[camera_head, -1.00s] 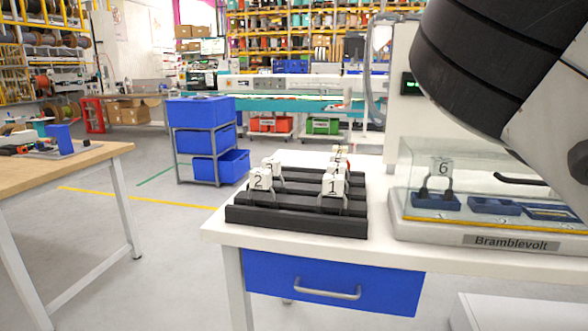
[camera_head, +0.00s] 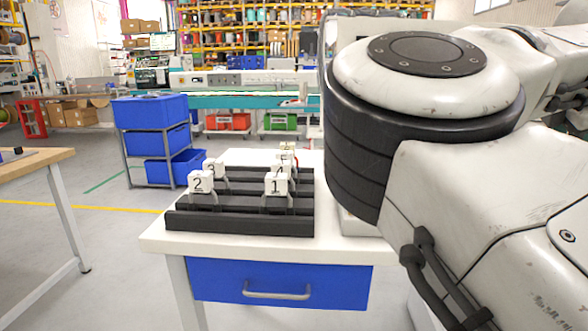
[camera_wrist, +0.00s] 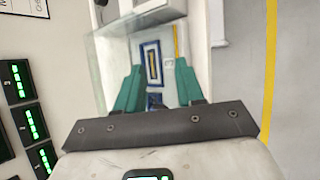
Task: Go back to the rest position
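In the wrist view, my gripper (camera_wrist: 158,66) has two teal fingers standing well apart, with nothing held between them. Beyond the fingers is a device with a clear cover (camera_wrist: 112,68) and a blue-framed part (camera_wrist: 152,62), seen at an angle. In the head view, my arm fills the right side, large and close; my gripper itself is not seen there. The arm hides most of the device on the white table (camera_head: 160,236).
A black rack (camera_head: 240,224) on the table holds white numbered blocks, including 2 (camera_head: 201,183) and 1 (camera_head: 276,184). Blue bins (camera_head: 152,110) stand behind left. A wooden table (camera_head: 38,158) is at far left. Green-lit displays (camera_wrist: 30,122) show in the wrist view. Floor between the tables is clear.

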